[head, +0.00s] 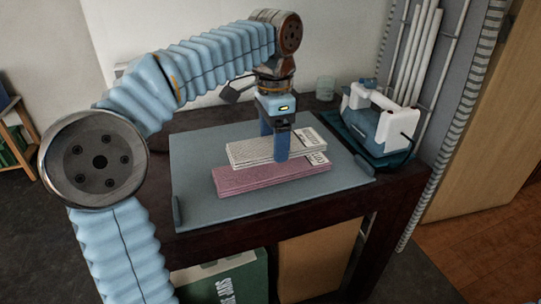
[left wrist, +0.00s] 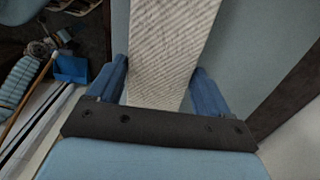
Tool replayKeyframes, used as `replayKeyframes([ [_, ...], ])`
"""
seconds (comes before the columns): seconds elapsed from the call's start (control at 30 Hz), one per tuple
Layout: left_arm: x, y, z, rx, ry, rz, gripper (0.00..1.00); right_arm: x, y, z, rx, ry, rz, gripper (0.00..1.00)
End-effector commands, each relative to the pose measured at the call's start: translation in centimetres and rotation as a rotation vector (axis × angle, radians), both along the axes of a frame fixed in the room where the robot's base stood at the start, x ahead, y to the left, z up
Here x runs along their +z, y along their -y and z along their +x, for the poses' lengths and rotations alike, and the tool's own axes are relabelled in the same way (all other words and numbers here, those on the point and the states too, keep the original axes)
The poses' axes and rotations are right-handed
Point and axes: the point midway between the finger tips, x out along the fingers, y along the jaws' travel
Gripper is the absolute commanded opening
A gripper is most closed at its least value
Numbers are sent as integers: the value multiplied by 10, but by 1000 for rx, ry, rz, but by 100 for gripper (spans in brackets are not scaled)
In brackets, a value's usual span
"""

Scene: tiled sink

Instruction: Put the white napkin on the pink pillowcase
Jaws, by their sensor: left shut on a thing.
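The white napkin (head: 250,152), a folded, textured strip, is held in my left gripper (head: 274,155). It lies just over the folded pink pillowcase (head: 255,182), along the pillowcase's far side, and covers part of it. I cannot tell whether the two touch. In the left wrist view the napkin (left wrist: 168,50) runs between the two blue fingers of the left gripper (left wrist: 160,85). The pillowcase is not visible there. My right gripper is in neither view.
Both lie above a grey-blue mat (head: 205,158) on a dark table (head: 390,200). A blue and white iron (head: 375,122) stands on a stand at the right. A glass (head: 325,88) is at the back. The mat is clear on the left.

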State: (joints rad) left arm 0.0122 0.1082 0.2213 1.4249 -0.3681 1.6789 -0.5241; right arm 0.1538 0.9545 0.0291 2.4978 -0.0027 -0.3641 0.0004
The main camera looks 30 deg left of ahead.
Motion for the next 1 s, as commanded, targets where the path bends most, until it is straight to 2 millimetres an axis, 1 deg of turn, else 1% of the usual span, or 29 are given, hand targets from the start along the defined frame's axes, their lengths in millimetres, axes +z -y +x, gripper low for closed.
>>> replayKeyframes([
  [0.17,-13,-8,7,0,-1,0,48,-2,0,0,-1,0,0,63],
  [0.3,-36,-18,15,0,-2,1,48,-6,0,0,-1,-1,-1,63],
  [0.4,-51,-17,14,-1,-2,1,48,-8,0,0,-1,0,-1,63],
  [0.43,-54,-17,14,-1,-1,0,48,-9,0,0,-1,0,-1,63],
  [0.5,-57,-17,15,-1,1,-1,48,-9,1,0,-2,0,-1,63],
  [0.73,-57,-16,15,-1,1,-1,48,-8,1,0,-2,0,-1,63],
  [0.87,-61,-16,15,-1,1,-1,48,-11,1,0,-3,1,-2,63],
  [0.9,-60,-16,15,-1,1,-1,85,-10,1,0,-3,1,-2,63],
  [1.0,-60,-16,15,-1,1,-1,100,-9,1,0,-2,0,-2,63],
])
